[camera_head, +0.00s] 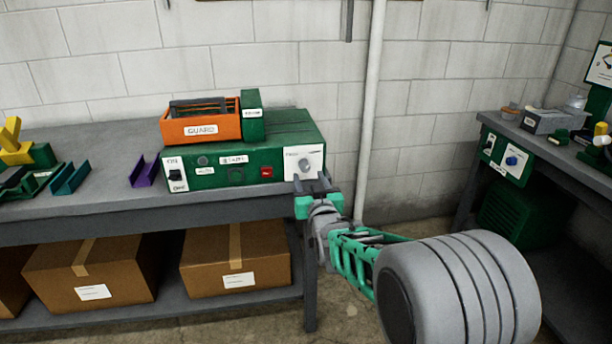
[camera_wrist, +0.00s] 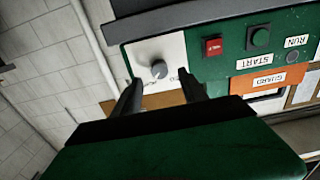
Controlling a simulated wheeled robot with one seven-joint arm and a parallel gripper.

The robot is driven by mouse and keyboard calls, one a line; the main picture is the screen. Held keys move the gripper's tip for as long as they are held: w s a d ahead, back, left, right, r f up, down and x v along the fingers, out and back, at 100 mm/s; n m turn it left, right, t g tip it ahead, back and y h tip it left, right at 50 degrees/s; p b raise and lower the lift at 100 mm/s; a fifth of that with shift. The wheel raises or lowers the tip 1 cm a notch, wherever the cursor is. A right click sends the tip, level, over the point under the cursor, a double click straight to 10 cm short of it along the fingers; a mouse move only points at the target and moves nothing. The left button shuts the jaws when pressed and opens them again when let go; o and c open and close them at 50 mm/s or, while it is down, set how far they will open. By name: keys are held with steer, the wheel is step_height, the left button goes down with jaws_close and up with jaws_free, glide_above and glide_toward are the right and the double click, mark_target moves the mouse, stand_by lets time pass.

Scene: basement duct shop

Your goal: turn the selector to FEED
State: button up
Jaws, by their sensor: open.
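The selector (camera_head: 305,164) is a grey round knob on a white plate at the right end of the green machine's (camera_head: 222,175) front panel. In the wrist view the selector (camera_wrist: 159,69) sits on its white plate (camera_wrist: 172,48), beyond and between my fingertips. The plate's lettering is too small or too covered to read, so I cannot tell where FEED is. My gripper (camera_head: 314,184) is open and empty just in front of the plate. In the wrist view its two dark fingers (camera_wrist: 162,90) are apart, and the knob looks clear of them.
An orange GUARD bin (camera_head: 201,128) stands on the machine. A red button (camera_head: 267,172) lies left of the selector, and an ON/OFF switch (camera_head: 175,172) is at the far left. A pipe (camera_head: 371,110) rises behind on the right. Purple (camera_head: 145,170) and teal channels lie on the bench.

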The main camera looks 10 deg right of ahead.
mark_target(305, 169)
steer(key=w, duration=0.5)
steer(key=shift+w, duration=0.35)
jaws_close()
